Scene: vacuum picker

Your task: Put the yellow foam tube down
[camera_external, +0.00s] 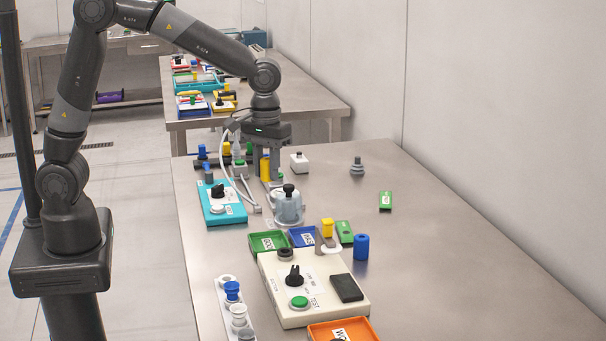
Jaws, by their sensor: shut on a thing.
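My gripper (266,176) points straight down over the far part of the steel table, with its fingers closed on the yellow foam tube (265,167). The tube is upright between the fingers and partly covered by them. Its lower end is close to the table among other parts, and I cannot tell whether it touches anything.
A grey-white round fixture (289,208) with a black knob stands just in front of my gripper. A teal box (222,208) and a pale cable lie to its left. A white block (299,163) is to its right. The table's right side is mostly clear.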

